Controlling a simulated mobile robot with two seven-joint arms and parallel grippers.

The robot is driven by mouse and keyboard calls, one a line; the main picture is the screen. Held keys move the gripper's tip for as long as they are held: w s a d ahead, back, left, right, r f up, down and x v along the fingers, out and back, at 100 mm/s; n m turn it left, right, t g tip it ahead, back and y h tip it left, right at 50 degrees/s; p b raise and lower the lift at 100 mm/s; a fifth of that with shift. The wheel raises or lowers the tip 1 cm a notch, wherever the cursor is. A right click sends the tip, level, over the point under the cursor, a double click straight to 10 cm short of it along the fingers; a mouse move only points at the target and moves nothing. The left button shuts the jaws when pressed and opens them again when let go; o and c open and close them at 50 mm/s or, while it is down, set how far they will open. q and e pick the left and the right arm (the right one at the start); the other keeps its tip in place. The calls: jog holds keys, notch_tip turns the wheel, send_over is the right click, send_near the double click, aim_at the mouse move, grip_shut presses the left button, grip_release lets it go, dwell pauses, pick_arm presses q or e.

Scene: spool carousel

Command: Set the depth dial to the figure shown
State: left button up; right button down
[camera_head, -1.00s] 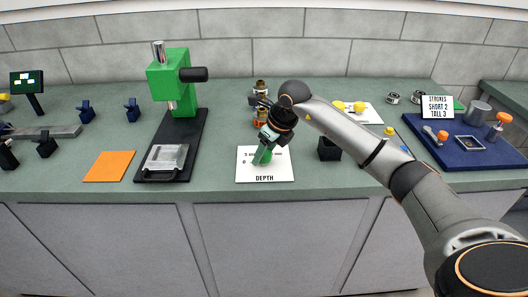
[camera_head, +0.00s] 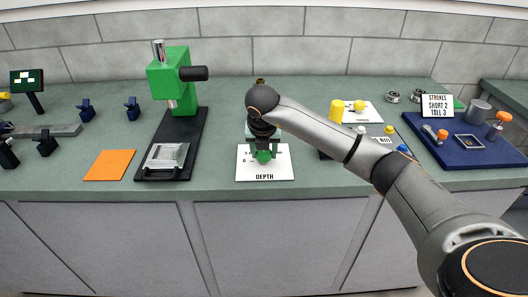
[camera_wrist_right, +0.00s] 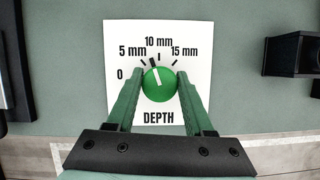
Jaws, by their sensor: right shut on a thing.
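The depth dial is a round green knob (camera_wrist_right: 159,86) on a white card (camera_wrist_right: 118,36) marked 0, 5 mm, 10 mm and 15 mm. Its white pointer line leans slightly left of straight up, toward the thick dark mark below the 10 mm label. My right gripper (camera_wrist_right: 154,88) has one green finger on each side of the knob and is shut on it. In the head view the knob (camera_head: 264,156) is partly hidden by my right gripper (camera_head: 264,152). My left gripper is not in view.
A green press (camera_head: 176,75) on a black base stands to the left, beside an orange mat (camera_head: 110,166). A small dark screen (camera_head: 27,80) is too small to read. At right, a sign (camera_head: 437,106) reads STROKES SHORT 2 TALL 3, behind a blue tray (camera_head: 465,160).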

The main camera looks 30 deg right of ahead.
jog(key=m, duration=0.2)
jog(key=m+g+h, duration=0.1)
jog(key=m, duration=0.2)
jog(key=shift+r+m+g+h, duration=0.1)
jog(key=shift+m+g+h, duration=0.2)
jog(key=m+g, duration=0.2)
jog(key=m, duration=0.3)
jog(key=shift+m, duration=0.4)
jog(key=shift+c, duration=1.5)
grip_release()
jog(key=shift+a+r, duration=0.2)
jog(key=shift+r, duration=0.15)
jog(key=p+v, duration=0.3)
jog(key=v, duration=0.8)
jog(key=shift+w+a+r, duration=0.2)
jog(key=shift+a, duration=0.05)
